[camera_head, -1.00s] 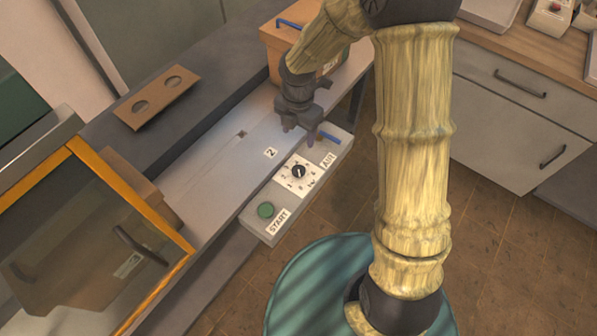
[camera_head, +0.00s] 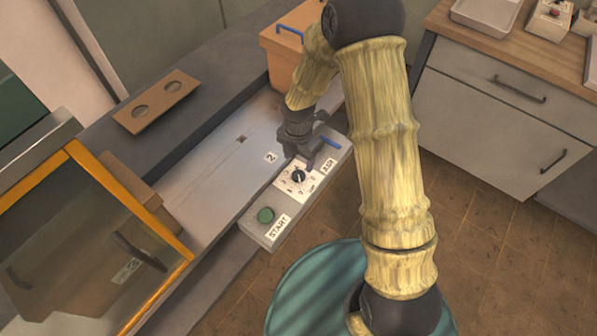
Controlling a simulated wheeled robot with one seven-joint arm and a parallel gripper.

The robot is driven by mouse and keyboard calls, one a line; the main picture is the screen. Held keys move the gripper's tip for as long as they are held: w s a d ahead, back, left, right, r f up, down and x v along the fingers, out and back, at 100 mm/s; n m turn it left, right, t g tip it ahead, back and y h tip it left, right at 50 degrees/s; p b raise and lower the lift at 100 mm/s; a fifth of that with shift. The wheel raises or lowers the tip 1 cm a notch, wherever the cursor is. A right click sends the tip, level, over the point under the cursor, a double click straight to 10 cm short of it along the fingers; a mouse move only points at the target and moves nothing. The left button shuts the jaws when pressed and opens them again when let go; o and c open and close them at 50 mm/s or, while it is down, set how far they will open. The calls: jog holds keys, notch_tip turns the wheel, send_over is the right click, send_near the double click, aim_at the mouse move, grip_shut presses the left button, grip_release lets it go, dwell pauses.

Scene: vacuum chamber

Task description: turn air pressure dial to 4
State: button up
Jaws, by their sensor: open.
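The air pressure dial (camera_head: 298,176) is a small black knob on a white scale plate, on the grey control box. Its pointer and numbers are too small to read surely. My gripper (camera_head: 300,160) is dark grey and points down just above and behind the dial, close to the plate's upper edge. Its jaws are open and empty. I cannot tell whether a fingertip touches the dial; a gap seems to show.
The control box (camera_head: 258,232) also bears a green START button (camera_head: 265,215) and a blue lever (camera_head: 330,142). An orange-framed chamber door (camera_head: 130,195) stands left. A brown two-hole plate (camera_head: 157,100) and an orange box (camera_head: 283,55) lie behind. Brown floor is clear at right.

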aim_at(299, 175)
notch_tip(299, 175, down, 8)
jog(key=shift+r, duration=0.15)
jog(key=c, duration=1)
jog(key=shift+o, duration=0.2)
